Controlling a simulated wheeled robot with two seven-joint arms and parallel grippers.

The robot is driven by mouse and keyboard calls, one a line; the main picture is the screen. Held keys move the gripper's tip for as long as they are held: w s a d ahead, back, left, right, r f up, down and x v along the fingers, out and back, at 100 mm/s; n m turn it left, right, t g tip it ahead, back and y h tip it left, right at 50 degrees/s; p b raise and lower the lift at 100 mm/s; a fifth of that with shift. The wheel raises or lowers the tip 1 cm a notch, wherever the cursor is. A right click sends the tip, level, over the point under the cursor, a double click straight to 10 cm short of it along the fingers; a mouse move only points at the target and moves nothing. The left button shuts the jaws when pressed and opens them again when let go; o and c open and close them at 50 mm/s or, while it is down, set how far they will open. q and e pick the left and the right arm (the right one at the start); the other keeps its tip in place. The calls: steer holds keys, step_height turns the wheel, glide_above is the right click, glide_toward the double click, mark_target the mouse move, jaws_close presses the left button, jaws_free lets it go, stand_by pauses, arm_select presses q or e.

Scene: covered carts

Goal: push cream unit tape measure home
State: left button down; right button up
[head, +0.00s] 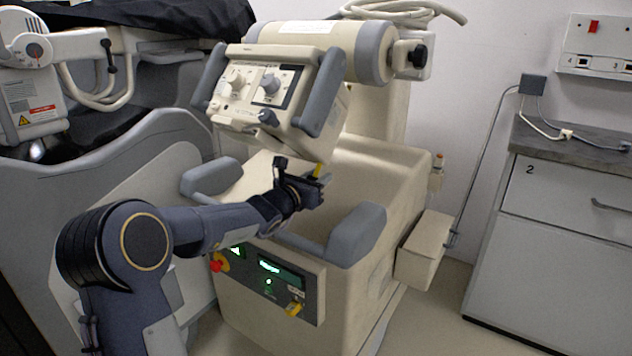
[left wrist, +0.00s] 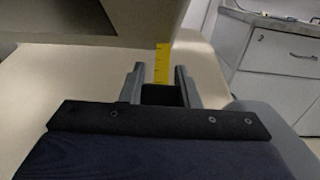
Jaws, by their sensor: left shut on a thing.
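The cream unit (head: 300,300) stands in the middle of the head view with its tilted control head (head: 270,90) above an open well. The tape measure (head: 317,170) shows as a short yellow strip under the control head. In the left wrist view the yellow tape (left wrist: 162,62) with dark marks runs from under a cream surface down to a dark block (left wrist: 163,95) between my fingers. My left gripper (head: 314,187) is shut on this dark end piece of the tape, just below the control head. My right gripper is in neither view.
Grey armrest-like handles (head: 355,235) flank the well. The front panel has a red knob (head: 219,262) and a yellow part (head: 294,309). A grey covered cart (head: 100,165) stands at left. A cabinet (head: 560,240) stands at right, with floor between it and the unit.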

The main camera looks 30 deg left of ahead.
arm_select(q)
steer(key=c, duration=1.1)
jaws_free()
steer(key=shift+s, duration=0.1)
steer(key=shift+s+a+p, duration=0.15)
steer(key=shift+s+p, duration=0.05)
steer(key=shift+s, duration=1.75)
steer(key=shift+s+a+p, duration=0.15)
steer(key=shift+s+p, duration=0.05)
steer(key=shift+s, duration=1.7)
steer(key=shift+c, duration=0.2)
